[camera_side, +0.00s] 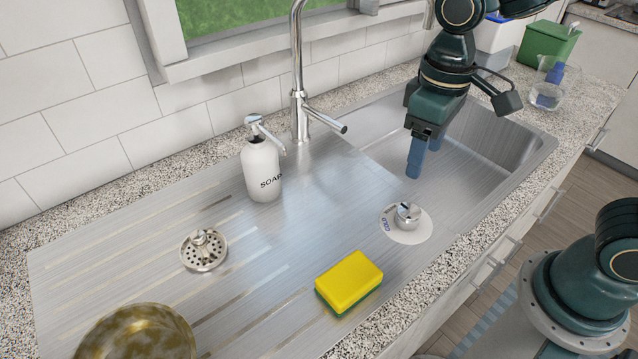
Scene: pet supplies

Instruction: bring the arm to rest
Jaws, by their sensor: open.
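My gripper (424,150) is at the upper right, pointing down above the near-left part of the sink basin (500,143). Its blue fingers are open, with nothing seen between them. From this angle one finger largely overlaps the other. It is apart from the sponge and the soap bottle.
On the steel drainboard (130,250) are a white soap bottle (261,170), a strainer (203,250), a knob on a white disc (407,217), a yellow-green sponge (349,281) and a stained bowl (138,335). A tall faucet (298,75) stands left of my gripper. A green box (546,44) and clear jug (552,85) stand behind right.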

